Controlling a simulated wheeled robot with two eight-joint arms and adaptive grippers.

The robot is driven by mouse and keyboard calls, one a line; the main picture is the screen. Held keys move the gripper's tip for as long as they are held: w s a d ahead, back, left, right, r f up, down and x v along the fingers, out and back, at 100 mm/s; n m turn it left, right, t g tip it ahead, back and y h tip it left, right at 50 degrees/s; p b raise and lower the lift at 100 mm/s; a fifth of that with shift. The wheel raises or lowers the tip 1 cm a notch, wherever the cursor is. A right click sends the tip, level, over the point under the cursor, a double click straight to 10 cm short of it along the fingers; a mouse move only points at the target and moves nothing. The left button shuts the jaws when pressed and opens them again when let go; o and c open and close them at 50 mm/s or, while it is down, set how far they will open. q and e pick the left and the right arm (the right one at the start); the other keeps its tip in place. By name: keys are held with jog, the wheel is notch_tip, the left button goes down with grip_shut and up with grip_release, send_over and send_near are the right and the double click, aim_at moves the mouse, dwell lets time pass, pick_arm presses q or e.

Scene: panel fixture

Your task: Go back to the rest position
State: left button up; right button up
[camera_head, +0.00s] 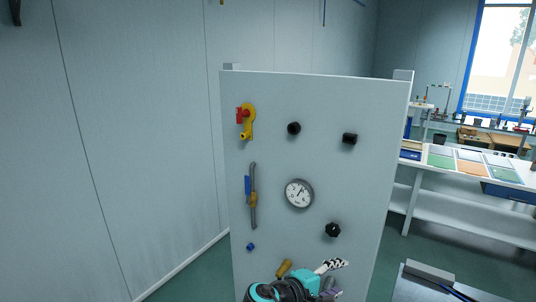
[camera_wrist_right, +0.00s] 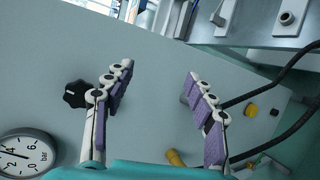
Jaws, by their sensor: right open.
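My right gripper (camera_head: 337,277) is low in the head view, in front of the lower part of the pale grey panel (camera_head: 275,100). In the right wrist view my right gripper (camera_wrist_right: 160,72) has its two purple-padded fingers spread wide, with nothing between them. A black star-shaped knob (camera_head: 332,230) is on the panel just above the gripper; in the wrist view it is left of the fingers. A round gauge (camera_head: 299,194) is up and left of it in the head view. My left gripper is not in view.
The panel also carries a yellow valve with a red handle (camera_head: 246,121), black knobs (camera_head: 294,128), a pipe with a blue lever (camera_head: 253,196), a small blue knob (camera_head: 250,246) and a yellow-brown handle (camera_head: 284,267). A white workbench (camera_head: 468,208) stands at the right. A plain wall is at the left.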

jog(key=s+d+f+m+g+y+b, duration=0.1)
jog(key=s+d+f+m+g+y, duration=0.2)
jog(key=s+f+y, duration=0.45)
pick_arm(q)
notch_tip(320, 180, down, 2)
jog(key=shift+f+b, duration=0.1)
jog(key=shift+b, duration=0.4)
pick_arm(e)
jog(key=s+a+f+m+t+y, duration=0.1)
jog(key=s+f+m+y, duration=0.1)
jog(key=s+m, duration=0.1)
jog(key=s+a+f+m+t+y, duration=0.1)
jog(key=s+f+m+y, duration=0.1)
jog(key=s, duration=0.4)
jog(key=shift+s+a+f+m, duration=0.3)
jog(key=shift+a+m, duration=0.1)
jog(key=shift+m, duration=0.2)
pick_arm(q)
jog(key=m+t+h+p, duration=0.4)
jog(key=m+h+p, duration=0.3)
jog(key=p, duration=1.3)
send_near(332, 230)
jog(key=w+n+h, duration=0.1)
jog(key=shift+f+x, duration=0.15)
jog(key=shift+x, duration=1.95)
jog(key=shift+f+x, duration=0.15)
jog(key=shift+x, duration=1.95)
pick_arm(e)
notch_tip(332, 230, up, 20)
jog(key=shift+f, duration=0.2)
